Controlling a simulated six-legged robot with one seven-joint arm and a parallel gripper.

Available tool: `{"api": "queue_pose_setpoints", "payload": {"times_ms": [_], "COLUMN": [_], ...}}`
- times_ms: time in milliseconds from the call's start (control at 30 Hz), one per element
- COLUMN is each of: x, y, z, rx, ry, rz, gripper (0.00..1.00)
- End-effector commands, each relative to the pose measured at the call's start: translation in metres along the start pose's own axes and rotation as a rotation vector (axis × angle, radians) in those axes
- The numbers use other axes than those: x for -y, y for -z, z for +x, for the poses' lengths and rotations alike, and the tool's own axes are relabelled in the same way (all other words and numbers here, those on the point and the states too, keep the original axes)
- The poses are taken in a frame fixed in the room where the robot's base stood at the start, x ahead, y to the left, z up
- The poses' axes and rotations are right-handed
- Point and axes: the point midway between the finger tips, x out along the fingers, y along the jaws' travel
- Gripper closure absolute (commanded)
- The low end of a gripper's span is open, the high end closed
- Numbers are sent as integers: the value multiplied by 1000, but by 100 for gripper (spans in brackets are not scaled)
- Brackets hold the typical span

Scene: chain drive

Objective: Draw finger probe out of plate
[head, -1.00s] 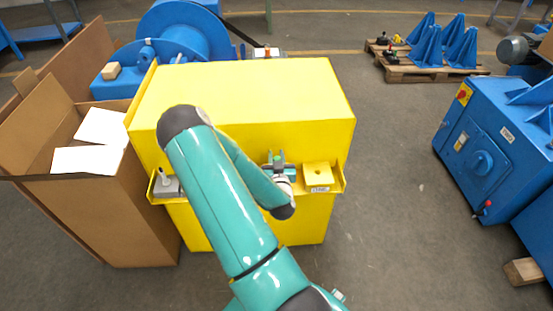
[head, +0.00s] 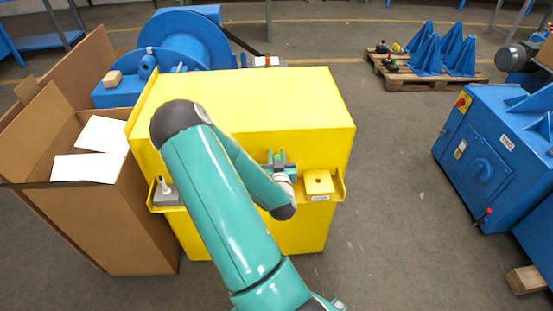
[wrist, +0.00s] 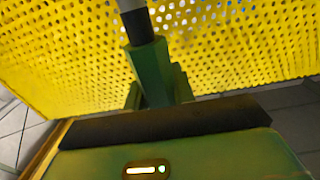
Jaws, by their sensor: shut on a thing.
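My gripper (head: 277,157) is in front of the yellow guard's front face, above its ledge, left of a small yellow block with a hole. In the wrist view my gripper (wrist: 155,92) has its green fingers shut on the finger probe (wrist: 138,25), a rod with grey and black parts. The rod runs out past the top edge of that view, so its tip is hidden. The yellow perforated plate (wrist: 235,55) lies behind it. I cannot tell whether the tip is inside a hole of the plate. In the head view the plate's face is seen too obliquely to show holes.
The yellow guard (head: 245,100) has a front ledge carrying the yellow block (head: 318,182) and a grey block with a pale peg (head: 166,192). An open cardboard box (head: 140,225) stands close on the left. A blue machine (head: 490,155) is on the right, with clear floor between.

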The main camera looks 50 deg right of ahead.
Motion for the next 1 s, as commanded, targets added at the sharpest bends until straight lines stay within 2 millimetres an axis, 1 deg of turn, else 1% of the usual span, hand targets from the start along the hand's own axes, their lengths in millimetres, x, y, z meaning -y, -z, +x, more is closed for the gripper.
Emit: {"api": "queue_pose_setpoints", "payload": {"times_ms": [1000], "x": [0], "y": [47], "z": [0], "rx": [-1], "ry": [-1], "rz": [0], "gripper": [100]}}
